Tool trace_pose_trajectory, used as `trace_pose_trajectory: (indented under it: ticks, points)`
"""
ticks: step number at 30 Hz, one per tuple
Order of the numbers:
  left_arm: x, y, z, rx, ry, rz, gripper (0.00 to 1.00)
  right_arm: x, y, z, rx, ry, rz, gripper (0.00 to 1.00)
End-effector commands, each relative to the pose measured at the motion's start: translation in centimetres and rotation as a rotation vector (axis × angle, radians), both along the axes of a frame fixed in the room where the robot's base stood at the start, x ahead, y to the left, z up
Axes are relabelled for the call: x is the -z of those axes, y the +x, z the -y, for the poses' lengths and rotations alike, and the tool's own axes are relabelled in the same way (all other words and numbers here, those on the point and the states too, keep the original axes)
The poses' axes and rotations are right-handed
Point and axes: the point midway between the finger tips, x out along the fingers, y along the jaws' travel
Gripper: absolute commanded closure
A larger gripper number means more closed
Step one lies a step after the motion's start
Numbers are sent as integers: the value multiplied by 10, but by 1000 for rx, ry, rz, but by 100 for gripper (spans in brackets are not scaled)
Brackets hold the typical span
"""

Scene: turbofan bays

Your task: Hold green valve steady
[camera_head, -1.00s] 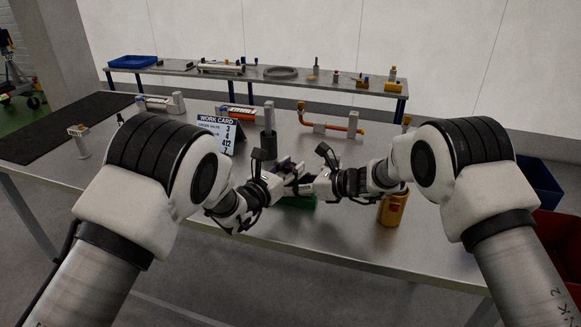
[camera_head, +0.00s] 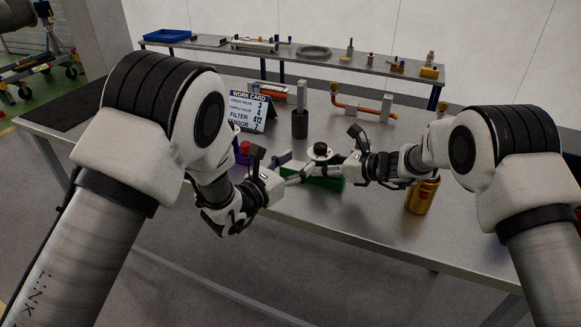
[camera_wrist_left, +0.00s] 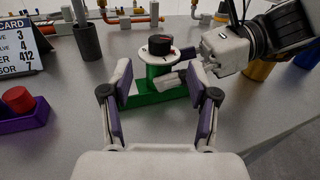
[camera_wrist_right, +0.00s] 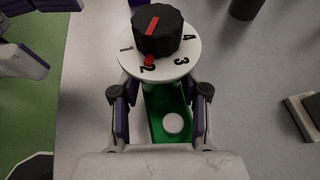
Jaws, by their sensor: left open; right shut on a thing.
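The green valve (camera_head: 325,182) stands on the bench, with a green base and post under a white numbered dial (camera_wrist_right: 185,55). A black knob (camera_wrist_right: 158,28) with a red stripe tops it, and a red marker sits by the number 2. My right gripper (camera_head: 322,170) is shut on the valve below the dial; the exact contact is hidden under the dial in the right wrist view. My left gripper (camera_wrist_left: 160,86) is open and empty, its fingers pointing at the valve from the front left, apart from the knob.
A gold cylinder (camera_head: 422,197) stands to the right. The front right bench top is clear.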

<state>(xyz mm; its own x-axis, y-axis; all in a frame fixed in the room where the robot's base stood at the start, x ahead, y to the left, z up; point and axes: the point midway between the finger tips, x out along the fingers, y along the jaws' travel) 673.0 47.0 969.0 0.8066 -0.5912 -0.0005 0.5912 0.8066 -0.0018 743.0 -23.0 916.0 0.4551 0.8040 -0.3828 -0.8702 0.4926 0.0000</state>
Motion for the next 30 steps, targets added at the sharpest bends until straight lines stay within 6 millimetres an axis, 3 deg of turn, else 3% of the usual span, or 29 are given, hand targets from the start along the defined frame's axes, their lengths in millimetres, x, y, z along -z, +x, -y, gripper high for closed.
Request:
trace_pose_trajectory:
  ticks: [6, 15, 20, 23, 27, 30]
  points:
    - [0, -20, -14, 0, 0, 0, 40, 1, 0, 0, 0, 0, -1, 100]
    - [1, -20, -14, 4, -9, -10, 40, 0, 0, 0, 1, -1, 0, 100]
    - [-6, -21, 12, 172, -20, -35, 40, 0, 0, 0, 1, -1, 0, 100]
    - [-13, -12, 14, 314, -18, -31, 40, 0, 0, 0, 1, -1, 0, 100]
    - [-13, 6, -17, 431, 15, 0, 40, 0, 0, 0, 1, 0, 0, 100]
    - [-8, 16, -42, 417, 9, 10, 40, 0, 0, 0, 0, 0, 0, 100]
